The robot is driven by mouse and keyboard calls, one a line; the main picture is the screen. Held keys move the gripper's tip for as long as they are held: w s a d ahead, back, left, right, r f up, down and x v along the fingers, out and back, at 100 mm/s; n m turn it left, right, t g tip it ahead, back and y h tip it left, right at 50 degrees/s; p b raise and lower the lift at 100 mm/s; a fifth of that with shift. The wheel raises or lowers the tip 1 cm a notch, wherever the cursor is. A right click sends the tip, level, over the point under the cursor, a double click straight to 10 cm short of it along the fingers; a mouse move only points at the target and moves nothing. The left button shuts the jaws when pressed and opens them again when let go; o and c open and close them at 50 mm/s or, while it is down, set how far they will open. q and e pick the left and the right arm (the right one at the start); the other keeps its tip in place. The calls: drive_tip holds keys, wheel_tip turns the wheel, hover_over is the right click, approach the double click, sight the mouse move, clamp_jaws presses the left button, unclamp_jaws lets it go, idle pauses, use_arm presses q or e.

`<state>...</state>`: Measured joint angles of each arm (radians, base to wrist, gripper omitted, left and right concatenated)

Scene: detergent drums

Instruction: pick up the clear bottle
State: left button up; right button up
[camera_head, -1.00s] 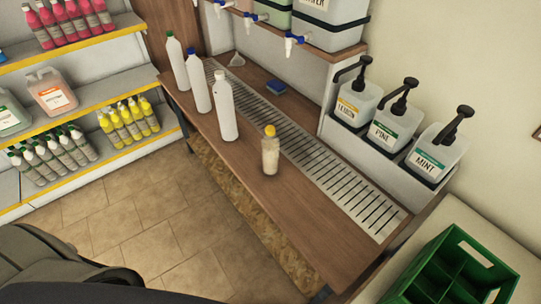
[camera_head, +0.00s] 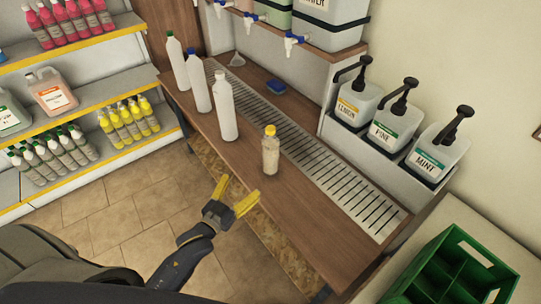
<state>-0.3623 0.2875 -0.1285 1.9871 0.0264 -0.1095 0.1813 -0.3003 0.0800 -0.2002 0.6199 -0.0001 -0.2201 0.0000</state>
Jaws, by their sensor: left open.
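The clear bottle (camera_head: 270,155) has a yellow cap and stands upright on the wooden counter (camera_head: 307,222), near its front edge. My left gripper (camera_head: 233,190) has yellow fingertips. It is open and empty, in front of the counter, to the lower left of the clear bottle and apart from it. My right gripper is not in view.
White bottles stand in a row behind and left: one white-capped (camera_head: 225,110), one blue-capped (camera_head: 198,85), one green-capped (camera_head: 177,62).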

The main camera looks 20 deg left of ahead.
use_arm(q)
wheel_tip(320, 180, up, 4)
drive_tip(key=d+t, duration=0.1)
approach(270, 146)
drive_tip(key=shift+n, duration=0.3)
drive_tip(key=w+f, duration=0.1)
drive_tip(key=w, duration=0.1)
drive_tip(key=w+f, duration=0.1)
drive_tip(key=w, duration=0.1)
drive_tip(key=w+f, duration=0.1)
drive_tip(key=w, duration=0.1)
drive_tip(key=shift+a+f, duration=0.15)
drive_tip(key=shift+a, duration=0.05)
drive_tip(key=shift+d+x, duration=0.1)
drive_tip(key=shift+x, duration=1.6)
drive_tip(key=shift+d+x, duration=0.15)
drive_tip(key=shift+x, duration=1.5)
drive_tip(key=shift+f, duration=0.1)
drive_tip(key=shift+c, duration=0.3)
drive_tip(key=c, duration=1.6)
